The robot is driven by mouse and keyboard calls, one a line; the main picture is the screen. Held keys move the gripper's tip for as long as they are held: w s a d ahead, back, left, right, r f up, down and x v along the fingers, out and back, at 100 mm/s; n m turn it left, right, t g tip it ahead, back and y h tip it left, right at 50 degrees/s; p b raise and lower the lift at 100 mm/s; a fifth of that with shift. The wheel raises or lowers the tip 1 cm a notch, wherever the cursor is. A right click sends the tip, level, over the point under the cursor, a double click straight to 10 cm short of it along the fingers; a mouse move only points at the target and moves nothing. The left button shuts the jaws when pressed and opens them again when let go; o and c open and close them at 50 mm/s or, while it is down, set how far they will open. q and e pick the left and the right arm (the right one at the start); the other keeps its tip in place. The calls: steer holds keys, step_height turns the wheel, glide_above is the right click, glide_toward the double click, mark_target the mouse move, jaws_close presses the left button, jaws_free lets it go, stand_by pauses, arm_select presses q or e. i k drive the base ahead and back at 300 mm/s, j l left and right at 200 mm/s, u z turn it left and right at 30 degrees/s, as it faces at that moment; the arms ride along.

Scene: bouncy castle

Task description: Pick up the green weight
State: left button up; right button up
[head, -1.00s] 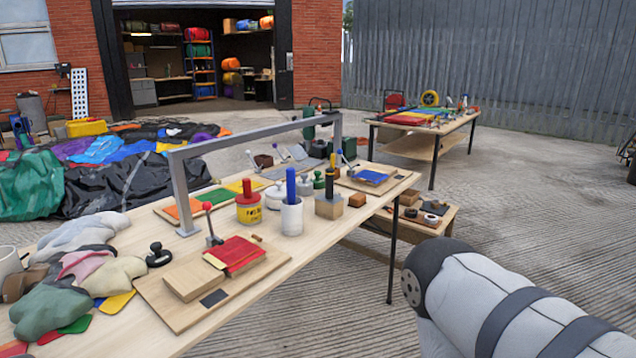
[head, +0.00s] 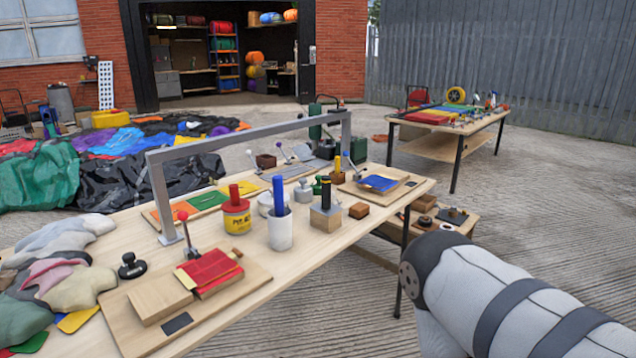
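A small green weight (head: 317,185) stands on the near wooden table, in the middle of the head view. A link of my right arm fills the lower right, but no fingers show. My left gripper is out of the view too.
A grey metal frame (head: 160,190) spans the table (head: 330,258). Open concrete lies to the right.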

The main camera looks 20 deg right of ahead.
mark_target(317, 186)
steer(key=i+l+u, duration=0.2)
steer(key=l, duration=0.5)
steer(key=i+l+u, duration=0.15)
steer(key=l, duration=0.6)
steer(key=i+l+u, duration=0.2)
steer(key=l, duration=0.55)
steer(key=l+u, duration=0.15)
steer(key=l, duration=0.6)
